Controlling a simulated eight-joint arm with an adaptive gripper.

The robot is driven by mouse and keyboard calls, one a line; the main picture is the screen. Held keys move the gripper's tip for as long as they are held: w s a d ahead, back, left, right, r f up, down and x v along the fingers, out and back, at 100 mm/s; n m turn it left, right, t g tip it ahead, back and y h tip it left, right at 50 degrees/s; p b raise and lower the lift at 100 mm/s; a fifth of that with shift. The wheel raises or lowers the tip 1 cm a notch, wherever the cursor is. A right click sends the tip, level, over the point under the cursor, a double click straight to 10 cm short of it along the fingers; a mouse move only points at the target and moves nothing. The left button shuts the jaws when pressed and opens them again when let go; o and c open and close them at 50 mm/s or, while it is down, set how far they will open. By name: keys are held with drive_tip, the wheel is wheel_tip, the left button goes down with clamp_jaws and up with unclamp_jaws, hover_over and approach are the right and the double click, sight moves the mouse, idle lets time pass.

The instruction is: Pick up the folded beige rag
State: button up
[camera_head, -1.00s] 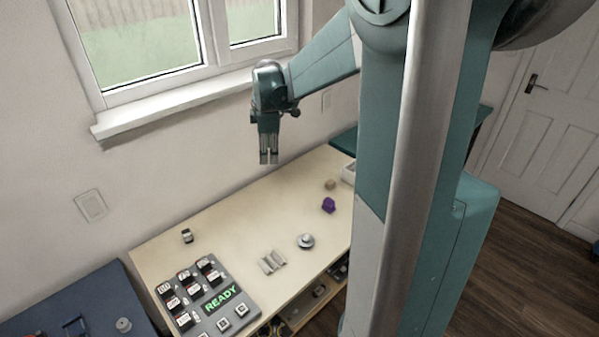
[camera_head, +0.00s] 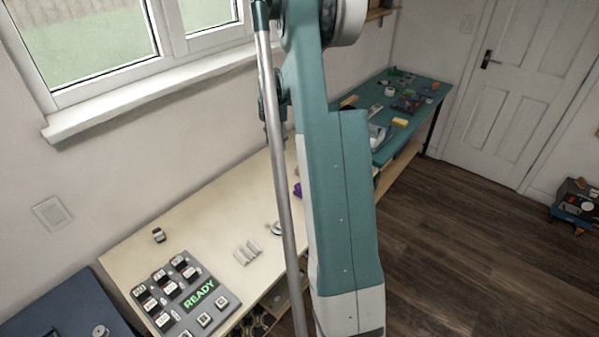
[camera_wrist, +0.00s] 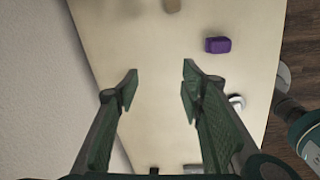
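A small beige-brown thing (camera_wrist: 172,5), which may be the folded beige rag, lies on the pale workbench (camera_wrist: 160,40) at the top edge of the wrist view. It is partly cut off, so its folds cannot be made out. My gripper (camera_wrist: 159,85) is open and empty above the bench, with the beige thing beyond its fingertips. In the head view my own arm and column hide the gripper and that part of the bench.
A purple block (camera_wrist: 217,45) and a round silver-white item (camera_wrist: 237,102) lie to the right on the bench. A control panel reading READY (camera_head: 223,304) and a ridged grey piece (camera_head: 247,252) are at its near end. A teal table (camera_head: 418,110) with several items stands behind.

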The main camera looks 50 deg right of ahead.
drive_tip(key=s+d+f+n, duration=0.1)
drive_tip(key=d+f, duration=0.3)
drive_tip(key=s+d+f+n, duration=0.1)
drive_tip(key=d+f, duration=0.3)
drive_tip(key=s+d+f+n+g, duration=0.1)
drive_tip(key=d+f, duration=0.3)
drive_tip(key=d, duration=0.1)
drive_tip(key=shift+s+f+y, duration=0.2)
drive_tip(key=shift+f+y, duration=0.05)
drive_tip(key=shift+y, duration=0.15)
drive_tip(key=shift+f, duration=1.3)
drive_tip(key=shift+a+f+b, duration=0.15)
drive_tip(key=shift+f+b, duration=0.4)
drive_tip(key=shift+f, duration=2.05)
drive_tip(key=c, duration=0.9)
